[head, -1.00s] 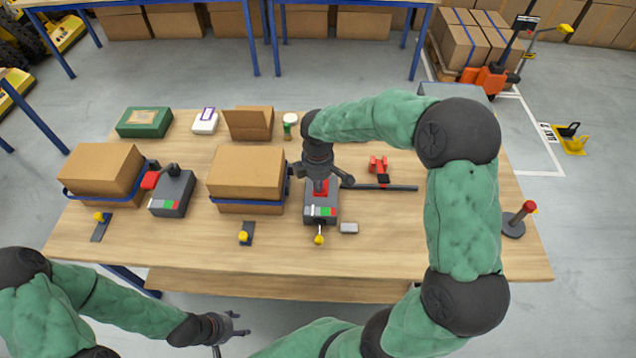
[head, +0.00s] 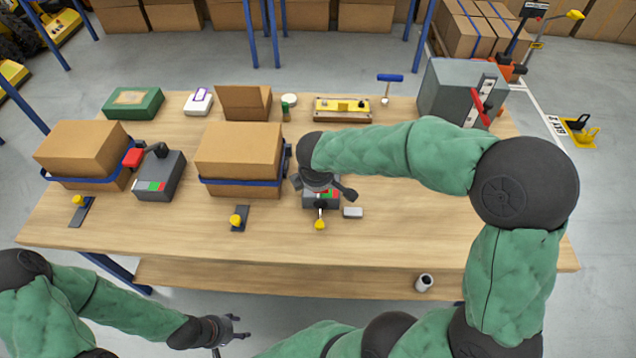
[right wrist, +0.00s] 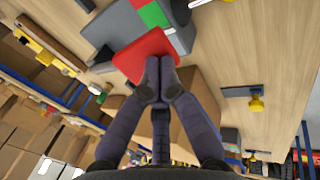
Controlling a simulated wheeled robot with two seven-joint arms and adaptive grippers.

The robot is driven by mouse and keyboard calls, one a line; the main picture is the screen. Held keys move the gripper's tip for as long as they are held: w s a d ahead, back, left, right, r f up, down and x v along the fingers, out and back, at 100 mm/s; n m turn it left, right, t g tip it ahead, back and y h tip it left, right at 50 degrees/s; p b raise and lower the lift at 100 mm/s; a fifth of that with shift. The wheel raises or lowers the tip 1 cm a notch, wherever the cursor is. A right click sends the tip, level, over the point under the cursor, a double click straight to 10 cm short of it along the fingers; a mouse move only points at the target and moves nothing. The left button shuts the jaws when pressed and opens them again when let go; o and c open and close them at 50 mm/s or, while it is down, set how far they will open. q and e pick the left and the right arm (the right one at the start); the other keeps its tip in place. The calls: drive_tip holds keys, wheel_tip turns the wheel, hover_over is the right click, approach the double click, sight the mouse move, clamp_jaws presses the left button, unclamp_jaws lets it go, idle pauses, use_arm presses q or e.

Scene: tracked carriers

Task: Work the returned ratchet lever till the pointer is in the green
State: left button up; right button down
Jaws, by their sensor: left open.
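My right gripper (head: 322,190) is over the right ratchet unit (head: 334,205), beside the strapped middle box (head: 238,150). In the right wrist view its fingers (right wrist: 158,82) are together, tips against the broad red lever handle (right wrist: 145,52). That unit's red and green gauge (right wrist: 155,14) shows partly there; I cannot make out a pointer. The left ratchet unit (head: 165,172), with a red lever handle (head: 132,158) and a red-green gauge (head: 150,187), stands beside the strapped left box (head: 80,147). My left gripper (head: 236,328) is open and empty before the table.
Yellow-knobbed pieces (head: 236,220) and a small grey block (head: 352,212) lie near the front. A green case (head: 134,102), an open carton (head: 244,102), a yellow-topped fixture (head: 343,108) and a grey cabinet (head: 455,92) line the back. The front strip of table (head: 200,235) is mostly clear.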

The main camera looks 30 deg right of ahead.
use_arm(q)
drive_tip(key=shift+f, duration=0.4)
use_arm(e)
drive_tip(key=shift+s+f, duration=0.15)
drive_tip(key=shift+f, duration=0.25)
use_arm(q)
drive_tip(key=shift+b, duration=0.3)
use_arm(e)
drive_tip(key=shift+s+a+f, duration=0.15)
drive_tip(key=shift+f, duration=0.1)
drive_tip(key=shift+r, duration=0.1)
